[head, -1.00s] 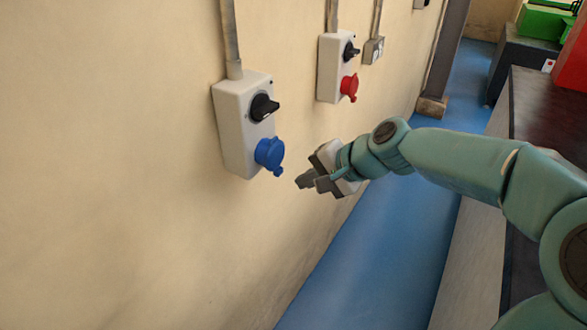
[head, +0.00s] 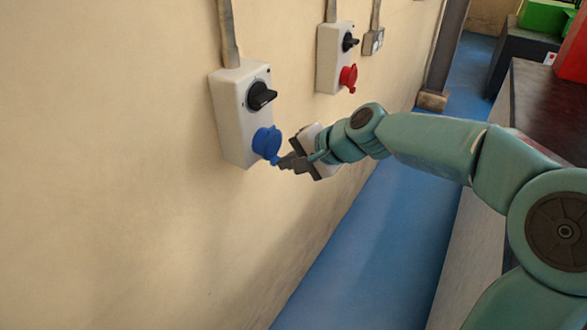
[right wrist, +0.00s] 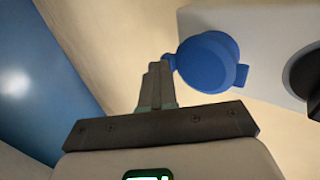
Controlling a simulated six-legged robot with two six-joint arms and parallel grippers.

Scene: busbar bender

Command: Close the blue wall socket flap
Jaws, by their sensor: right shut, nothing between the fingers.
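The blue wall socket flap (head: 266,142) is on the lower front of a white switch box (head: 230,118) on the wall. In the right wrist view the round blue flap (right wrist: 208,62) shows with a tab on either side and lies over the socket face; I cannot tell whether it is fully closed. My right gripper (head: 281,163) is shut and empty, its fingertips at the flap's lower right edge. In the right wrist view its fingertips (right wrist: 158,68) are right beside the flap's left tab, touching or nearly so. My left gripper is not in view.
A black rotary switch (head: 261,96) sits just above the flap. A second white box (head: 330,60) with a red socket (head: 348,78) is further along the wall. A dark-topped bench (head: 540,110) stands at right. The blue floor (head: 350,245) between is clear.

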